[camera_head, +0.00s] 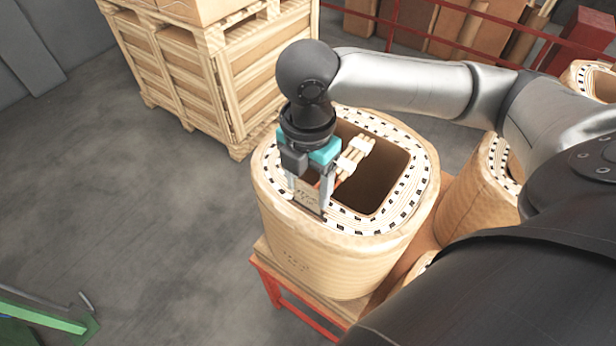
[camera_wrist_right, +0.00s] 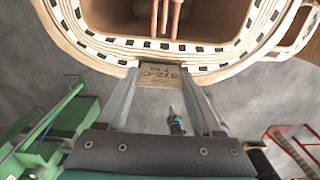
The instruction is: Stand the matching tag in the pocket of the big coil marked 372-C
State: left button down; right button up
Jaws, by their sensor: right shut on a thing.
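The big tan coil (camera_head: 300,262) stands on a red-framed support, with a rounded rectangular opening and a white rim with dark marks. Faint writing on its front wall is too small to read. My right gripper (camera_head: 308,198) points down over the rim's front left part and is shut on a small tan tag (camera_head: 305,193). In the right wrist view the tag (camera_wrist_right: 160,76) sits upright between the fingertips, with handwriting that looks like 372-C. Its far edge meets the coil's rim (camera_wrist_right: 196,72). The pocket is hidden, and I cannot tell whether the tag is inside it. My left gripper is out of view.
Tan-wrapped leads (camera_head: 355,155) stick up at the coil's opening, close to my right gripper. A wooden crate (camera_head: 265,85) stands behind. More coils (camera_head: 480,190) are at the right, partly behind my arm. Green equipment (camera_head: 45,318) lies at lower left; the floor between is clear.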

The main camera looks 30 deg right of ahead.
jog(key=shift+f, duration=0.3)
jog(key=o, duration=1.3)
jog(key=shift+o, duration=0.2)
notch_tip(320, 180, up, 15)
jog(key=p, duration=0.2)
jog(key=shift+r, duration=0.15)
jog(key=shift+s, duration=0.1)
